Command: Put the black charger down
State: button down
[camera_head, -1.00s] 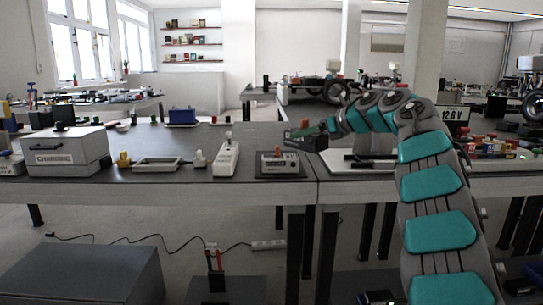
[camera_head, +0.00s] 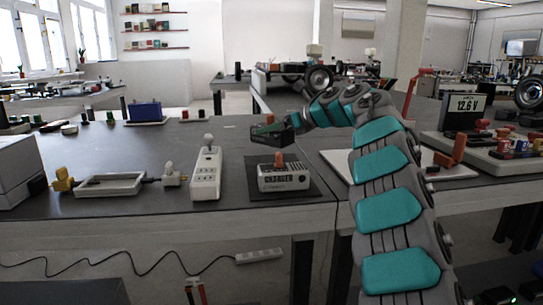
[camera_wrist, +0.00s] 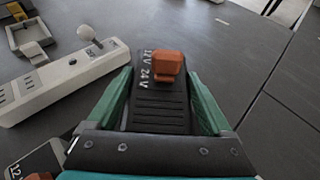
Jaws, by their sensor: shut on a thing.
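My gripper (camera_head: 268,131) is shut on the black charger (camera_wrist: 160,104). In the wrist view the charger sits between the green fingers, with "12V 24V" lettering and an orange switch on top. In the head view the held charger is a small dark block above the near table, its underside hard to make out. It looks held in the air over the tabletop, up and behind a white charger-like box (camera_head: 284,179) on a black mat (camera_head: 316,187). A corner of that box also shows at the bottom left of the wrist view (camera_wrist: 38,160).
A white power strip (camera_head: 206,174) with a knobbed plug stands left of the mat, and shows left in the wrist view (camera_wrist: 70,80). A shallow grey tray (camera_head: 109,184) lies further left. A 12.6 V display (camera_head: 464,103) stands right. Bare tabletop (camera_head: 222,135) lies behind the strip.

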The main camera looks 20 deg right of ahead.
aim_at(273, 146)
jog(key=shift+f+b, duration=0.55)
jog(key=shift+f, duration=2.35)
jog(key=shift+f, duration=0.15)
grip_release()
jog(key=shift+r, duration=0.2)
jog(key=b+v, duration=0.1)
jog(key=v, duration=1.1)
jog(key=shift+f, duration=0.1)
